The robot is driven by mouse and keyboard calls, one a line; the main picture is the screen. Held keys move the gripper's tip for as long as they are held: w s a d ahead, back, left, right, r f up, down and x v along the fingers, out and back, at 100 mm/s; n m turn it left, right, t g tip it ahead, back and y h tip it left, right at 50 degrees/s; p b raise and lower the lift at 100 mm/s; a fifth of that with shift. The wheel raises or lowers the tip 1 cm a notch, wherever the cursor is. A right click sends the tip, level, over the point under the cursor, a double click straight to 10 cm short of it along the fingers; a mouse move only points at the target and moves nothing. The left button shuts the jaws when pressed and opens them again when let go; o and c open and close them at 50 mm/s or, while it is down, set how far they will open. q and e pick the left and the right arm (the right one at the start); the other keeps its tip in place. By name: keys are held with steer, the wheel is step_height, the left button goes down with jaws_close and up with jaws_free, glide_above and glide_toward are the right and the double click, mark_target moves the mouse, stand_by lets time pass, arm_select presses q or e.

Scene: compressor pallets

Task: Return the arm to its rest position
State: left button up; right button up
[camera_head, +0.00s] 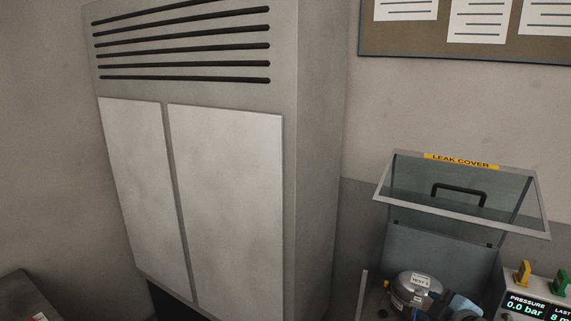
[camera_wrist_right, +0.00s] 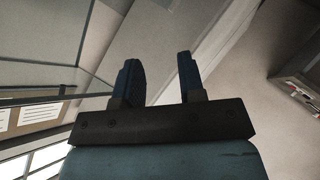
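My right gripper (camera_wrist_right: 157,72) shows in the right wrist view with its two dark fingers apart and nothing between them. In the head view, a blue and dark part at the bottom right looks like this gripper (camera_head: 449,301), beside a silver compressor (camera_head: 415,286) with a white label. Whether it touches the compressor cannot be told. The compressor sits below a raised clear cover (camera_head: 461,194) marked "LEAK COVER". My left gripper is not in view.
A tall grey cabinet (camera_head: 225,210) with slots fills the middle left. A pressure display (camera_head: 527,306) with yellow and green parts on top stands at the bottom right. A notice board (camera_head: 400,40) hangs on the wall. Glass panes (camera_wrist_right: 45,62) are near the right wrist.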

steer(key=s+a+f+m+g, duration=0.1)
steer(key=s+a+f+m, duration=0.3)
steer(key=s+f, duration=0.8)
steer(key=s+a+f+m+y, duration=0.1)
steer(key=s+a+f+m, duration=0.3)
steer(key=s+a+f, duration=0.3)
steer(key=s+f, duration=0.5)
steer(key=f, duration=0.1)
steer(key=shift+s+a+f+g, duration=0.25)
steer(key=shift+a+f+g, duration=0.05)
steer(key=shift+a+g, duration=0.1)
